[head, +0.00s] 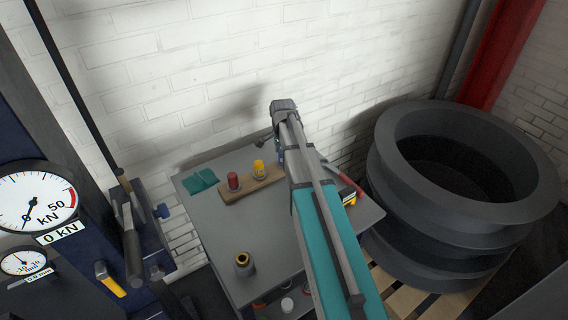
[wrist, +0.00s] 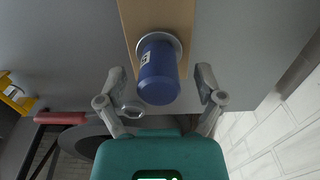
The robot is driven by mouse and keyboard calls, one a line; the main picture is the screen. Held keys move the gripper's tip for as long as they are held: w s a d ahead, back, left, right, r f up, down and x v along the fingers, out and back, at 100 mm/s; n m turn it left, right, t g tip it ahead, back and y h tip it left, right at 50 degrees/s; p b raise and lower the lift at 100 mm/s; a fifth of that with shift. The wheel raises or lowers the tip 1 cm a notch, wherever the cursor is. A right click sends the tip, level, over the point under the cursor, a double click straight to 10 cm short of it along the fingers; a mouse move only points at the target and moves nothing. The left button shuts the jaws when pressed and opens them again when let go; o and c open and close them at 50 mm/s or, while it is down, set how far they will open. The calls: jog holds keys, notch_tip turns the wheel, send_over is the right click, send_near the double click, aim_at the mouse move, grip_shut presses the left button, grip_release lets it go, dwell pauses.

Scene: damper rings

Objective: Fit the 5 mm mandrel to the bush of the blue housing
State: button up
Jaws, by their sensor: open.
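A blue cylinder (wrist: 160,75) with a small white label stands on a pale flange on the wooden board (wrist: 185,15) in the wrist view. The label is too small to read. My gripper (wrist: 159,74) is open, with a finger on each side of the cylinder and gaps between. In the head view my arm hides this cylinder. A red cylinder (head: 233,182) and a yellow one (head: 259,169) stand on the same board (head: 250,192). A dark round part with a brass-coloured ring (head: 244,262) stands nearer on the table; I cannot tell whether it is the blue housing.
The grey table (head: 210,230) is clear between board and dark part. A teal cloth (head: 200,181) lies at its back left. Large dark rings (head: 450,230) stand at right; a brick wall (head: 180,70) stands behind.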

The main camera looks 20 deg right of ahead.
jog(key=shift+f+b, duration=0.6)
jog(key=shift+f, duration=0.3)
grip_shut()
